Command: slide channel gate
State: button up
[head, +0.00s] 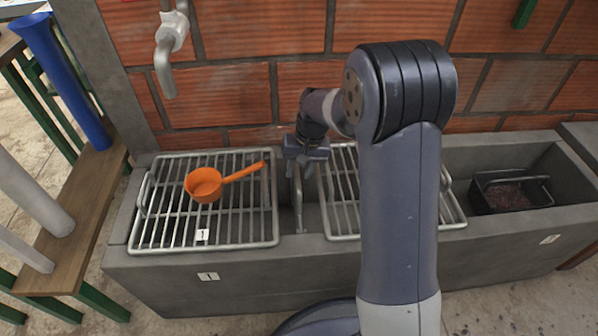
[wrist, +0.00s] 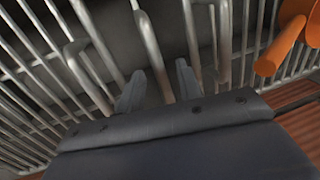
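A narrow grey metal piece (head: 298,192), which looks like the channel gate or its handle, stands upright in the gap between the two grates of the concrete trough. My gripper (head: 300,172) is directly above it, pointing down, and hides its upper end. In the wrist view my gripper's two fingers (wrist: 159,84) are apart, with a grey bar (wrist: 152,48) running between and beyond them. I cannot tell whether the fingers touch the bar.
An orange ladle (head: 207,186) lies on the left grate (head: 160,222); its handle points toward my gripper. The right grate (head: 345,205) is partly hidden by my arm. A dark basket (head: 511,194) sits at the right end of the trough (head: 250,280). A pipe tap (head: 167,60) hangs at the brick wall.

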grip_shut()
dwell(0.4)
